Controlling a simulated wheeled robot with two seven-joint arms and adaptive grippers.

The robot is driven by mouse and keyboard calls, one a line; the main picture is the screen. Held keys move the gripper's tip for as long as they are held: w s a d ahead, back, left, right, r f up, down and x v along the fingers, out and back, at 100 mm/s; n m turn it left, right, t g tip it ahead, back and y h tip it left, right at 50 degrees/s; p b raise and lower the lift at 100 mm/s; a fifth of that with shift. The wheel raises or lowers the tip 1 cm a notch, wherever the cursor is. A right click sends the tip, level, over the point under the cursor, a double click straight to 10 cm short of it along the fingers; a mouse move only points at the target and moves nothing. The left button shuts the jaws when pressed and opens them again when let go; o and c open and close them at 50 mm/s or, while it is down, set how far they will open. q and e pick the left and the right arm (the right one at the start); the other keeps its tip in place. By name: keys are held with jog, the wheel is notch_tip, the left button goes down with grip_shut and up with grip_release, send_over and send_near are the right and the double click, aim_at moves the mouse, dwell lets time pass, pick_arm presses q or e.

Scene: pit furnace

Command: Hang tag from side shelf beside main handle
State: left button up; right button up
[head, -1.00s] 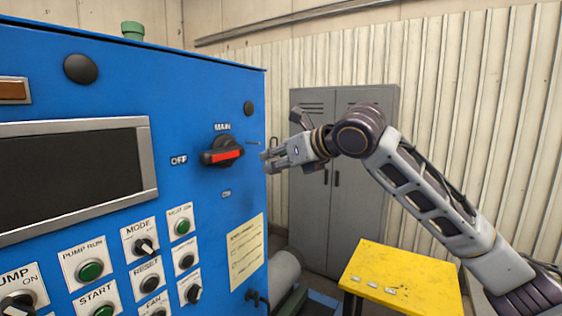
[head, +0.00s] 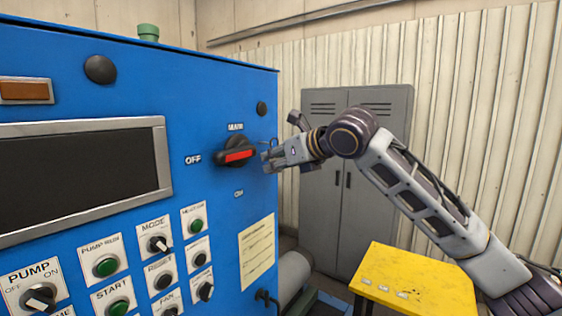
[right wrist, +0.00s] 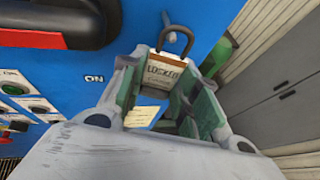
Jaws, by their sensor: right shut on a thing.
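The main handle (head: 237,155), black with a red bar, is on the upper right of the blue panel; its dark edge also shows in the right wrist view (right wrist: 40,38). My right gripper (head: 268,156) is just right of it, close to the panel's edge. The yellow side shelf (head: 425,292) holds several small pale tags.
The blue cabinet (head: 225,110) fills the left, with knobs, buttons and a dark screen (head: 75,175). A grey locker (head: 335,215) stands behind my right arm. The space between the arm and the yellow shelf is clear.

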jog(key=shift+w+a+f, duration=0.25)
jog(key=shift+w+a, duration=0.35)
jog(key=shift+a, duration=0.25)
dwell(0.5)
jog(key=o, duration=0.9)
jog(key=shift+f, duration=0.1)
jog(key=v, duration=1.2)
jog(key=shift+w+d, duration=0.1)
jog(key=shift+d, duration=0.05)
